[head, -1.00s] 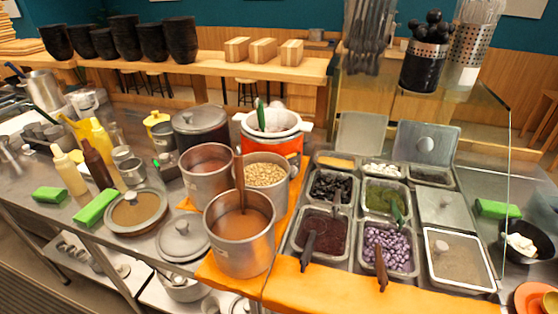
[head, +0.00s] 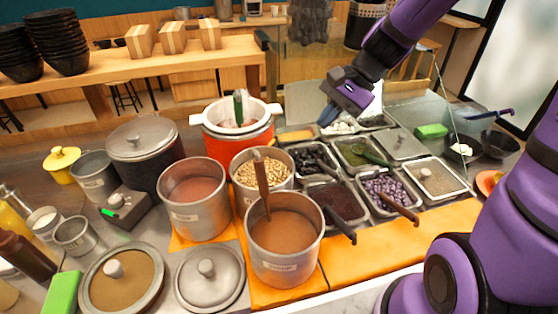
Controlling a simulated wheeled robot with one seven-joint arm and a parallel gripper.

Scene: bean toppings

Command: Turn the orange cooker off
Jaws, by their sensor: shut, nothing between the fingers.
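The orange cooker (head: 222,145) stands behind the metal pots in the head view. It has a white rim with side handles, and a green-handled utensil (head: 238,106) stands in it. Its lower front is hidden by the pots, and I cannot see a switch on it. My gripper (head: 327,117) is to the right of the cooker, above the back of the topping trays, and apart from it. It points down and to the left, with its fingers shut and empty.
A pot of beans (head: 262,178) and two pots of brown liquid stand in front of the cooker. A dark lidded pot (head: 146,137) and a grey box with a green light (head: 125,206) are at left. Topping trays (head: 385,195) fill the right.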

